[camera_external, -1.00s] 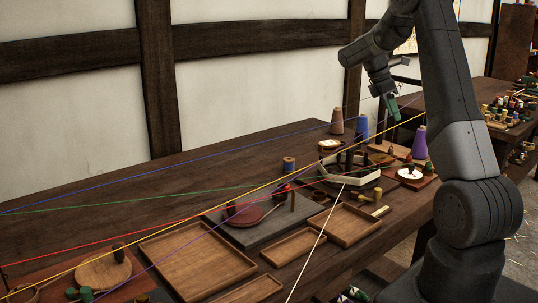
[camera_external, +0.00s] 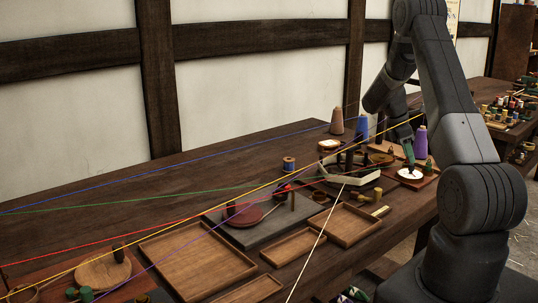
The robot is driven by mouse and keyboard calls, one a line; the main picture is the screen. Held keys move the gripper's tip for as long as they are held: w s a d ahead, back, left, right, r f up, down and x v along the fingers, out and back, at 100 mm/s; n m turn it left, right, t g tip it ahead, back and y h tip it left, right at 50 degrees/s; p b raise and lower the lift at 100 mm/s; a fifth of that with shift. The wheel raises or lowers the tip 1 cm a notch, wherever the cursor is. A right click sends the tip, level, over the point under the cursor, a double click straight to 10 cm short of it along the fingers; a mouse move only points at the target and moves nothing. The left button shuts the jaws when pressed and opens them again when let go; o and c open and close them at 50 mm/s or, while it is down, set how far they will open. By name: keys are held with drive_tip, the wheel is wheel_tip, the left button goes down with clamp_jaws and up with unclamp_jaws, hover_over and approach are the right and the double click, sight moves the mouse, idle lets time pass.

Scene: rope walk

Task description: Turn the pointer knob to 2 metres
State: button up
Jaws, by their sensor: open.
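A round white dial (camera_external: 410,175) lies on a reddish-brown board (camera_external: 424,183) at the right of the bench. A small dark knob stands at its middle, largely hidden by my gripper; its pointing direction and the dial's marks are too small to read. My gripper (camera_external: 409,160) points down right over the dial, with its tips at or just above the knob. It is open; I cannot tell whether the fingers touch the knob or stand around it.
A purple cone spool (camera_external: 420,141) stands just behind the dial, and a blue one (camera_external: 361,129) further left. A pale multi-sided frame (camera_external: 350,177) with dark posts is left of the dial. Coloured cords, such as the yellow one (camera_external: 243,195), stretch across the bench. Empty wooden trays (camera_external: 198,262) lie front left.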

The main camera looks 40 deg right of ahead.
sight(412, 165)
drive_tip(key=shift+x, duration=1.8)
clamp_jaws()
drive_tip(key=m, duration=0.2)
drive_tip(key=m+y+b, duration=0.1)
drive_tip(key=m, duration=0.1)
drive_tip(key=shift+w+d+m+g+y, duration=0.1)
drive_tip(key=shift+d+m+g+y, duration=0.05)
drive_tip(key=shift+m+g+y, duration=0.2)
drive_tip(key=shift+d+m+g+y+b, duration=0.15)
drive_tip(key=shift+m+y+b, duration=0.25)
drive_tip(key=shift+m, duration=0.9)
drive_tip(key=shift+a+m+g+y+b, duration=0.15)
drive_tip(key=shift+m+y, duration=0.4)
drive_tip(key=shift+m, duration=0.7)
drive_tip(key=shift+d, duration=0.1)
